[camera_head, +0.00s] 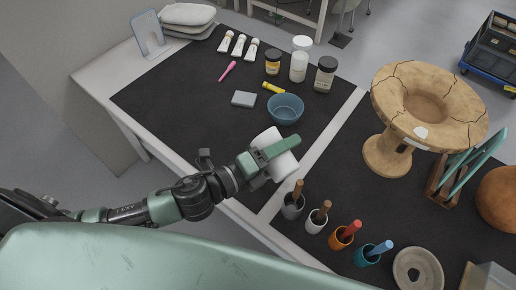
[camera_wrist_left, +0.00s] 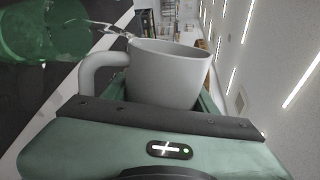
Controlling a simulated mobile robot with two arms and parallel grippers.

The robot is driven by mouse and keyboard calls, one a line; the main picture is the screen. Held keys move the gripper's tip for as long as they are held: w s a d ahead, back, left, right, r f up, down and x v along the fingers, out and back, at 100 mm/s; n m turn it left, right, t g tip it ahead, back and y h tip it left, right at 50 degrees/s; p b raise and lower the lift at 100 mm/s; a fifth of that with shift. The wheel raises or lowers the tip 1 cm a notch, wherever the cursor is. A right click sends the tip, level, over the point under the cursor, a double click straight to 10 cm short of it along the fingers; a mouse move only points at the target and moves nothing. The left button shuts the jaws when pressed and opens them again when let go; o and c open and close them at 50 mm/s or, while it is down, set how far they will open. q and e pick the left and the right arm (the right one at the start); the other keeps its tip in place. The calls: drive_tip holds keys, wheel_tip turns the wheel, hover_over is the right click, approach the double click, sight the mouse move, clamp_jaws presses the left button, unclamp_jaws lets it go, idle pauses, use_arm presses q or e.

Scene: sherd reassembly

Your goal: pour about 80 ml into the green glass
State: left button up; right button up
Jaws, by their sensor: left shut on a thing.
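My left gripper (camera_head: 273,151) is shut on a pale grey-white mug (camera_head: 284,167), held above the dark mat near the front edge of the table. The mug (camera_wrist_left: 178,72) fills the middle of the left wrist view, with its handle to the left. A thin clear stream (camera_wrist_left: 108,27) runs from the mug's rim towards the green glass (camera_wrist_left: 42,32). That glass is see-through, cut off at the upper left; its fill level is unclear. I cannot make out the glass in the head view. My right gripper is not in view.
A blue bowl (camera_head: 285,110) stands just behind the gripper, with jars (camera_head: 325,74) and a grey block (camera_head: 244,99) beyond. Several small cups with tools (camera_head: 341,238) stand to the front right. A cracked clay vessel (camera_head: 387,155) stands at the right.

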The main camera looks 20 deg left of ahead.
use_arm(q)
drive_tip(key=shift+r+n, duration=0.2)
drive_tip(key=shift+n, duration=0.2)
drive_tip(key=shift+s+d+f+m+b, duration=0.25)
drive_tip(key=shift+f+m+b, duration=0.2)
drive_tip(key=shift+f+m, duration=0.1)
drive_tip(key=shift+s+d+f+m+b, duration=0.25)
drive_tip(key=shift+f+m+b, duration=0.2)
drive_tip(key=shift+m, duration=0.1)
drive_tip(key=m, duration=0.2)
drive_tip(key=shift+w+f+m+t+y, duration=0.15)
drive_tip(key=shift+m+t+y, duration=0.15)
drive_tip(key=shift+t, duration=0.1)
drive_tip(key=shift+a+r+m+p, duration=0.1)
drive_tip(key=shift+r+m+p, duration=0.25)
drive_tip(key=shift+p, duration=0.25)
drive_tip(key=shift+m, duration=0.35)
drive_tip(key=shift+f, duration=0.1)
drive_tip(key=shift+f, duration=0.1)
